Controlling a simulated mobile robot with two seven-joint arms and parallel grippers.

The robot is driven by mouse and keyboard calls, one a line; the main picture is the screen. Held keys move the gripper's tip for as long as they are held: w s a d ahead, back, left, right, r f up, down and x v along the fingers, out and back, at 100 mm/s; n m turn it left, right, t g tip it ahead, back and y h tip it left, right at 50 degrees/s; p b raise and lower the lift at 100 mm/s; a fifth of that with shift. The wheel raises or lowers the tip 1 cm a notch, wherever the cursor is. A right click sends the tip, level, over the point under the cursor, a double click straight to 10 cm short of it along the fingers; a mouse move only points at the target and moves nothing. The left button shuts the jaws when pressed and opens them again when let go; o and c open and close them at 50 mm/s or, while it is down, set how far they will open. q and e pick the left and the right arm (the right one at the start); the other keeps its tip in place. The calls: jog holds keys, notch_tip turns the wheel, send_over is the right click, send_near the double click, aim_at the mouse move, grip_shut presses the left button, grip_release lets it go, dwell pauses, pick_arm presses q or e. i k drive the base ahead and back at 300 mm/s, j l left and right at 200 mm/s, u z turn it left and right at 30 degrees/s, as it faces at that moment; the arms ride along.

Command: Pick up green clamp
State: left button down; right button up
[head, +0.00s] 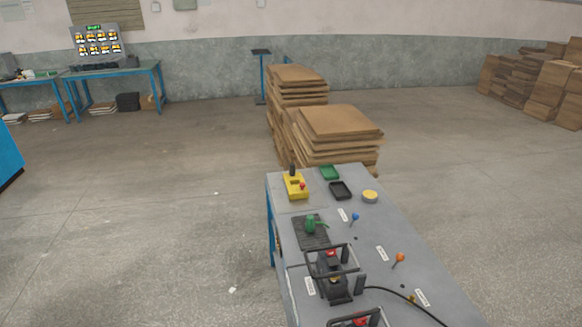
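The green clamp (311,226) sits on a dark grey plate (314,240) near the left edge of a grey table (375,235) with blue legs. It looks small from here, and its fine shape is hard to make out. Part of it sticks out to the right. Neither of my grippers shows in the head view.
Nearer on the table stand two black-framed devices with red tops (333,275), with a black cable. Beyond the clamp are a yellow box (295,186), a green tray (330,172), a black tray (340,190) and a yellow disc (370,196).

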aim_at(310, 223)
jog(key=i, duration=0.75)
jog(key=i+z, duration=0.15)
jog(key=i, duration=0.55)
jog(key=i+j, duration=0.2)
jog(key=i, duration=0.55)
jog(key=i+z, duration=0.25)
jog(key=i+j, duration=0.05)
jog(key=i, duration=0.05)
